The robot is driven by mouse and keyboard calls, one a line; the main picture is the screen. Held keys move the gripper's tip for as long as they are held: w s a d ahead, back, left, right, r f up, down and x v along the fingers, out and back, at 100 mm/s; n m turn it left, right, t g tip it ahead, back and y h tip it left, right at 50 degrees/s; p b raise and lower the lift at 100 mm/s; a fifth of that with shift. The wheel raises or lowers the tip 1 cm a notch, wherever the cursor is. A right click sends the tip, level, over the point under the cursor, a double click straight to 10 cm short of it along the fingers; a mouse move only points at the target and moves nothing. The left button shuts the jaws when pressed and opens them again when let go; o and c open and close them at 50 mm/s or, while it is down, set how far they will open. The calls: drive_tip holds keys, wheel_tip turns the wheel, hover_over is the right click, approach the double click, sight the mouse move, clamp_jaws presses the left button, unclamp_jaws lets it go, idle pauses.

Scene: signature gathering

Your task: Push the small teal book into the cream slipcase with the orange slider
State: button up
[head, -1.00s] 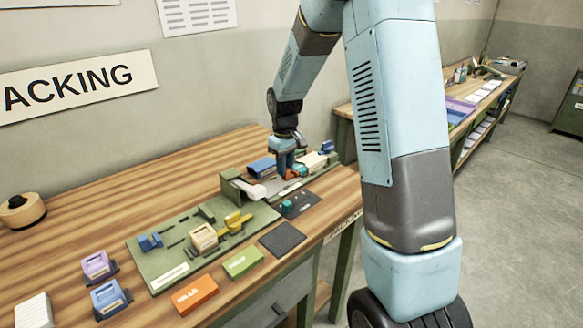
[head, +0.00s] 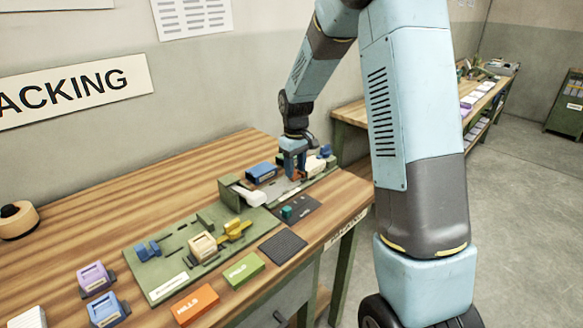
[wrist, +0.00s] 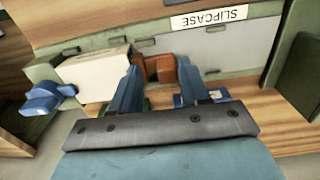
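The cream slipcase (head: 315,167) lies on the far green board and shows at the left in the wrist view (wrist: 92,75). My gripper (head: 293,172) is down at the board beside it. The slider also shows as a small orange patch under the fingers in the head view (head: 299,175). The teal book cannot be made out in either view now; the slipcase or my fingers may hide it.
A blue stop (wrist: 45,97) stands at the slipcase's outer end. The SLIPCASE label (wrist: 208,17) is beside the track. A blue block (head: 261,172) and a dark pad with a teal knob (head: 287,212) are near. The nearer green board (head: 165,290) holds other blocks.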

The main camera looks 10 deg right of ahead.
drive_tip(key=shift+a, duration=0.1)
drive_tip(key=shift+r, duration=0.15)
drive_tip(key=shift+w+r, duration=0.1)
drive_tip(key=shift+r, duration=0.2)
wheel_tip(320, 180, up, 13)
idle(0.5)
drive_tip(key=s+d+r+m+t, duration=0.1)
drive_tip(key=s+r+m+t, duration=0.1)
drive_tip(key=s, duration=0.9)
drive_tip(key=s+d+r+m+t, duration=0.1)
drive_tip(key=s+d+r+m, duration=0.1)
drive_tip(key=s, duration=0.9)
drive_tip(key=s+d+r+m+t, duration=0.1)
drive_tip(key=s+r, duration=0.3)
drive_tip(key=s, duration=0.6)
drive_tip(key=shift+s+d+r+m+t, duration=0.3)
drive_tip(key=shift+s+r+m+t, duration=0.1)
drive_tip(key=shift+m+t, duration=0.35)
